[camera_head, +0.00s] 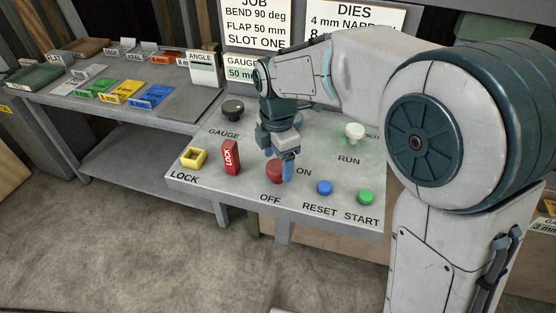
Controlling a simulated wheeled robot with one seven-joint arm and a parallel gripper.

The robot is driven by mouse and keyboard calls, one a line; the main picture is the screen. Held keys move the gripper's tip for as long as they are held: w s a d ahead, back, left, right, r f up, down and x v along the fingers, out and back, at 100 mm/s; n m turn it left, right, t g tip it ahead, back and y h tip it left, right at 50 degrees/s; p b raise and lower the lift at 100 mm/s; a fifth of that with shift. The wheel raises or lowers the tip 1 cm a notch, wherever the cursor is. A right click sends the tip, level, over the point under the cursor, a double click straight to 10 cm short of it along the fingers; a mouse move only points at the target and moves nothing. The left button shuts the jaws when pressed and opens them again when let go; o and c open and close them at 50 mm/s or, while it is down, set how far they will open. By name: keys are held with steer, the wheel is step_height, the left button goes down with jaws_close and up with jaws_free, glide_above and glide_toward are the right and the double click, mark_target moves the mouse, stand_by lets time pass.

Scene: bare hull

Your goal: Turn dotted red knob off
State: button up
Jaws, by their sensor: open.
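The red knob (274,171) sits on the grey control panel (330,212), between the labels OFF and ON. My gripper (282,165) is right at the knob, its blue fingertip in front of the knob's right side. The gripper and finger cover part of the knob, so its dots and pointer direction cannot be made out. My gripper is open; whether a finger touches the knob I cannot tell.
A red LOCK block (231,157) and a yellow square socket (193,158) stand left of the knob. A blue RESET button (324,187) and green START button (365,196) are to the right.

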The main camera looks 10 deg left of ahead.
steer(key=shift+f, duration=0.55)
steer(key=c, duration=1)
